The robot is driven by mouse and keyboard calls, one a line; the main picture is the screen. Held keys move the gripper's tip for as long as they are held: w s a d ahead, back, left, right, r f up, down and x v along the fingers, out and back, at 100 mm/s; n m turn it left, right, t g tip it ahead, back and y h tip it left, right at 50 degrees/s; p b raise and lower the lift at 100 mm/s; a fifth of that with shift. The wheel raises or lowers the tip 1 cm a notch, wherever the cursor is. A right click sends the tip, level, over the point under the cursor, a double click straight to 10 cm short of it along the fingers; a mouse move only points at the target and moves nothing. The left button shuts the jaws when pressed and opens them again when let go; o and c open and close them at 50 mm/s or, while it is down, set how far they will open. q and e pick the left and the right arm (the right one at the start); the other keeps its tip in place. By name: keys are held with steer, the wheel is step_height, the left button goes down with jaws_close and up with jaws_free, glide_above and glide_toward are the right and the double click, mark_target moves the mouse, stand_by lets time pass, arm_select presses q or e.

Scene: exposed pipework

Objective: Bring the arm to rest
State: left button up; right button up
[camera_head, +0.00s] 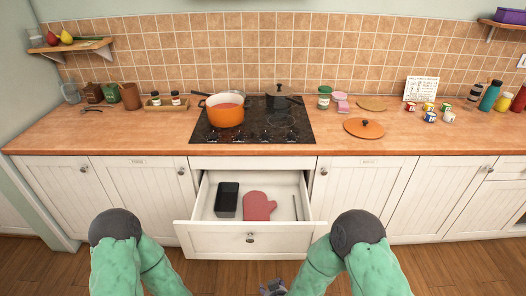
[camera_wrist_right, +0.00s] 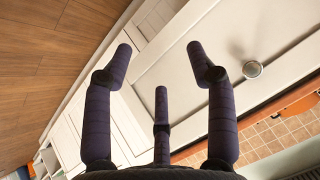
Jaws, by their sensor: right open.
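My right gripper (camera_wrist_right: 160,62) is open in the right wrist view, its dark fingers spread with nothing between them. A white cabinet or drawer front with a round knob (camera_wrist_right: 252,69) lies beyond the fingers. In the head view only a small dark part of my right gripper (camera_head: 273,288) shows at the bottom edge, in front of and below the open drawer (camera_head: 250,241). My green right arm comes in at bottom right. My green left arm comes in at bottom left, and its gripper is out of frame.
The open drawer holds a dark container (camera_head: 227,199) and a pink oven mitt (camera_head: 259,206). An orange pot (camera_head: 225,112) and a dark pot (camera_head: 281,98) stand on the black cooktop (camera_head: 252,135). Its lid (camera_head: 364,128) and several small cans and bottles are on the wooden counter (camera_head: 160,140).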

steer(key=s+d+f+g+y+p, duration=0.1)
steer(key=s+d+f+g, duration=0.1)
steer(key=s, duration=0.6)
steer(key=s+d+f+g+y, duration=0.1)
steer(key=s+d+f+g, duration=0.1)
steer(key=s+d+g, duration=0.2)
steer(key=s+g, duration=0.2)
steer(key=s, duration=0.2)
steer(key=shift+s+d+f+p, duration=0.15)
steer(key=shift+d+f+p, duration=0.15)
steer(key=shift+f+p, duration=0.1)
